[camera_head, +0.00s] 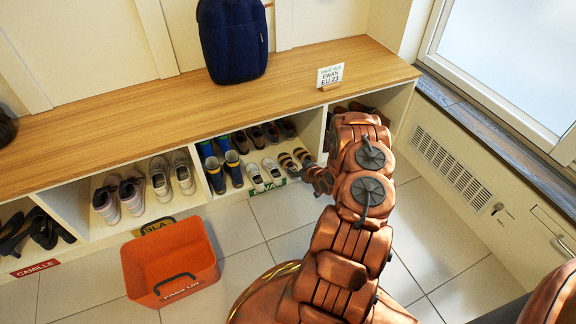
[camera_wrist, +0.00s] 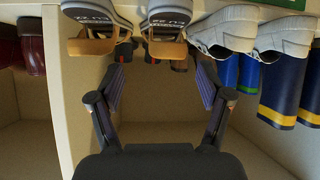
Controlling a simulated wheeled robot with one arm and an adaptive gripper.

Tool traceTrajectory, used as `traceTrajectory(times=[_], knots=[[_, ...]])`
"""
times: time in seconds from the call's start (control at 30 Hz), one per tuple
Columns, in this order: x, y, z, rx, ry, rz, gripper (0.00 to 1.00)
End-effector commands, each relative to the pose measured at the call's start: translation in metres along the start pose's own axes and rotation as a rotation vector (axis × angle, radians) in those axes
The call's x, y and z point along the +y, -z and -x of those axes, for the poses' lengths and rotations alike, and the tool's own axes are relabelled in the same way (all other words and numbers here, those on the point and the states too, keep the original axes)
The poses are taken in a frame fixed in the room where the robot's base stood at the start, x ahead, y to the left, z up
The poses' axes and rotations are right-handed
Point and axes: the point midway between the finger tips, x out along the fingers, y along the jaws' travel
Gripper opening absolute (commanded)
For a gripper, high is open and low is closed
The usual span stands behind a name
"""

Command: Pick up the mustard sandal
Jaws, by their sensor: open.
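A pair of sandals with mustard-tan straps stands in the lower cubby at the right end of its row, with one sandal (camera_head: 288,162) left of the other (camera_head: 303,157). In the wrist view, which looks upside down, the pair shows grey insoles marked 22, one sandal (camera_wrist: 92,42) at upper left and one (camera_wrist: 166,46) at top centre. My gripper (camera_head: 314,174) is at the front of that cubby, close to the sandals. In the wrist view my gripper (camera_wrist: 160,76) is open and empty, its fingers spread either side of the top-centre sandal; contact cannot be told.
White sneakers (camera_head: 264,174) and blue-yellow boots (camera_head: 233,168) stand left of the sandals. Dark shoes (camera_head: 271,133) are behind. A cubby divider (camera_head: 322,131) is close on the right. An orange bin (camera_head: 170,257) stands on the floor. A backpack (camera_head: 233,40) and sign (camera_head: 330,75) are on the bench.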

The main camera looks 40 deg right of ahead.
Motion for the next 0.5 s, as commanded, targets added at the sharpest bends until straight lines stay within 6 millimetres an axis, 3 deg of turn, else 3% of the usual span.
traceTrajectory(times=[0.2, 0.5], knots=[[-0.01, -0.015, -0.002, 0.115, 0.014, -0.061, 0.78], [-0.011, -0.014, -0.012, 0.158, 0.016, -0.074, 0.78]])
